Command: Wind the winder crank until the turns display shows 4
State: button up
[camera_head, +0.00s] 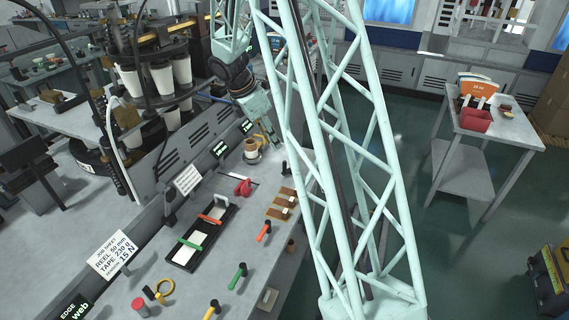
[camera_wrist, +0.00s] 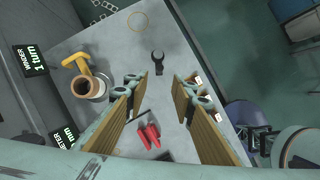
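The winder display (camera_wrist: 36,61) reads "1 turn" in the wrist view. Beside it stands a tan, cup-like drum (camera_wrist: 82,87) with a yellow arm (camera_wrist: 76,63), which looks like the winder crank. The same drum shows in the head view (camera_head: 251,153), below and left of my gripper (camera_head: 270,140). In the wrist view my gripper (camera_wrist: 163,88) has its two fingers wide apart with nothing between them. The drum and yellow arm lie to the left of the fingers, apart from them. The exact grip of the crank is hard to make out.
A dark forked piece (camera_wrist: 158,61) stands ahead of the fingers. A red-handled tool (camera_wrist: 148,137) lies on the bench below. A meter display (camera_wrist: 64,138) stands at left. A black tray (camera_head: 196,249) and several coloured handles occupy the nearer bench.

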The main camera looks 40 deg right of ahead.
aim_at(284, 162)
jog(key=shift+f, duration=0.15)
jog(key=shift+b+x, duration=1.05)
jog(key=shift+x, duration=5.75)
jog(key=shift+c, duration=0.9)
grip_shut()
